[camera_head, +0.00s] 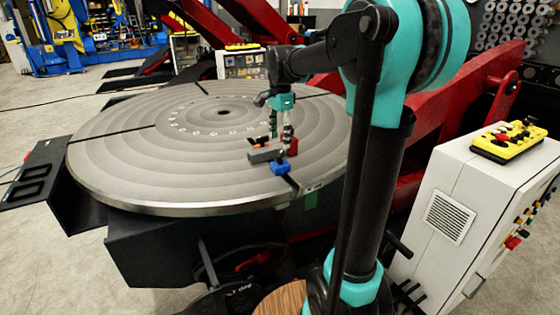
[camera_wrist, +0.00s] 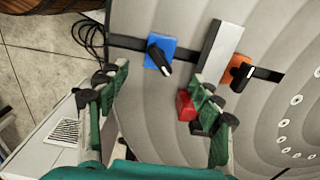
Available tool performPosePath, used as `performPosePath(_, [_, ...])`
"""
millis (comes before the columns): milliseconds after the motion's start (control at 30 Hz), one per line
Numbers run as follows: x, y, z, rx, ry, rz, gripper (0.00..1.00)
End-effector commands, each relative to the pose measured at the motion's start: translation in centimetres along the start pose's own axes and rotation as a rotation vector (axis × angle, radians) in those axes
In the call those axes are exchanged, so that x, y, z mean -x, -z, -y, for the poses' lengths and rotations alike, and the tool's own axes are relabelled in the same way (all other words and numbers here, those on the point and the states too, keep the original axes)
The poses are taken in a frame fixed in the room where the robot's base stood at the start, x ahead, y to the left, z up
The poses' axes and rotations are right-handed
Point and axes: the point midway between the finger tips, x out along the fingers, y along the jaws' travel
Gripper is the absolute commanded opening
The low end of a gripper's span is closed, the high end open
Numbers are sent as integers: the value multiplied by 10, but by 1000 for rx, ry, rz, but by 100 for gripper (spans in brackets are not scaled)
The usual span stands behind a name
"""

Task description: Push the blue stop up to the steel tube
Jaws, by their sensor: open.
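The blue stop (camera_wrist: 158,55), a block with a black handle, sits on the dark slot of the round table, with a narrow gap to the steel tube. It shows near the table's front edge in the head view (camera_head: 280,169). The steel tube (camera_wrist: 220,50) is a grey bar lying across the slot, between the blue stop and an orange stop (camera_wrist: 238,70); I cannot tell if it touches the orange one. My gripper (camera_head: 281,138) is open and empty above the table. In the wrist view its green fingers (camera_wrist: 160,82) are apart, with the blue stop beyond their tips.
A red block (camera_wrist: 186,105) stands near the tube, partly behind my right finger in the wrist view. The round table (camera_head: 130,175) is otherwise broad and clear. A white control cabinet (camera_head: 480,215) with a yellow pendant (camera_head: 508,142) stands at right.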

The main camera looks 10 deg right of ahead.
Motion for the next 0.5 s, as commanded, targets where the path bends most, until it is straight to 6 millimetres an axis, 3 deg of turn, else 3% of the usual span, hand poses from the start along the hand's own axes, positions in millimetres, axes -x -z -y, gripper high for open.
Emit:
performPosePath(300, [-58, 0, 0, 0, 0, 0, 66])
performPosePath(500, [-85, 0, 0, 1, 0, 0, 66])
